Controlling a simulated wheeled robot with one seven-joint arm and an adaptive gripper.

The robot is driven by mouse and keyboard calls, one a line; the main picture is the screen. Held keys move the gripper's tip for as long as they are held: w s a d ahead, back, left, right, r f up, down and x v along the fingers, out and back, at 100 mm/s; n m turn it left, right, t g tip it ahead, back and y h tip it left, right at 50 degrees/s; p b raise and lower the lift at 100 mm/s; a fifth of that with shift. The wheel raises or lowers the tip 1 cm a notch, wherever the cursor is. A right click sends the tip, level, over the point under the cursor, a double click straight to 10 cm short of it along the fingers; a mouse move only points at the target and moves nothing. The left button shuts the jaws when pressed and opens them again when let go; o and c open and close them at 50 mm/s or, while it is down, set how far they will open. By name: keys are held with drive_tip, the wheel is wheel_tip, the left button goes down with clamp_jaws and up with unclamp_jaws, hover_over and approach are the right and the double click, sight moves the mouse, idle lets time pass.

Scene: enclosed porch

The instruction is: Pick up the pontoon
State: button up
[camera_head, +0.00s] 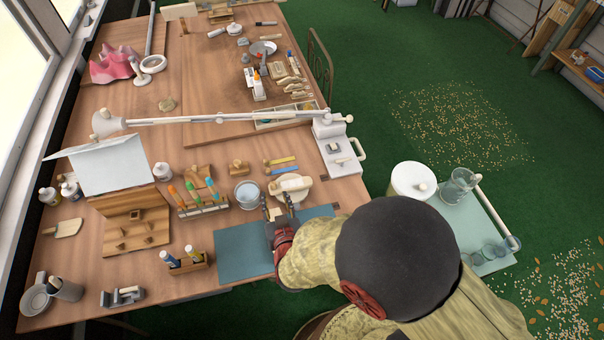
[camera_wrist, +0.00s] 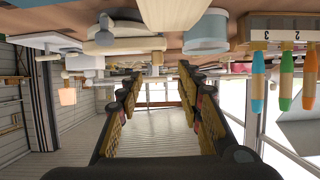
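No thing here is clearly marked as the pontoon. A small cream block (camera_head: 275,213) lies on the blue-green mat by my fingertips. It seems to be the cream piece at the top of the wrist view (camera_wrist: 173,12). A rounded off-white piece (camera_head: 292,184) rests on a pale round dish just beyond; I cannot tell which of the two is the pontoon. My gripper (camera_head: 279,207) is low over the mat, its fingers pointing toward the dish and a blue-grey cup. In the wrist view my gripper (camera_wrist: 160,95) is open, with nothing between its fingers.
The blue-grey cup (camera_head: 247,195) stands close ahead, left of the dish. A rack of coloured tools (camera_head: 200,203) is further left, and a wooden bottle holder (camera_head: 186,263) is nearer. A long lamp arm (camera_head: 220,119) spans the table behind. The mat's left part (camera_head: 240,255) is bare.

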sight(273, 185)
drive_tip(key=x, duration=0.2)
drive_tip(key=b+x, duration=0.1)
drive_tip(key=x, duration=0.1)
drive_tip(key=b+x, duration=0.1)
drive_tip(key=x, duration=0.1)
drive_tip(key=shift+w+d, duration=0.15)
drive_tip(key=shift+d, duration=0.1)
drive_tip(key=shift+w+a+f+b, duration=0.15)
drive_tip(key=shift+w+a+b, duration=0.15)
drive_tip(key=shift+w, duration=0.25)
drive_tip(key=shift+c, duration=0.2)
clamp_jaws()
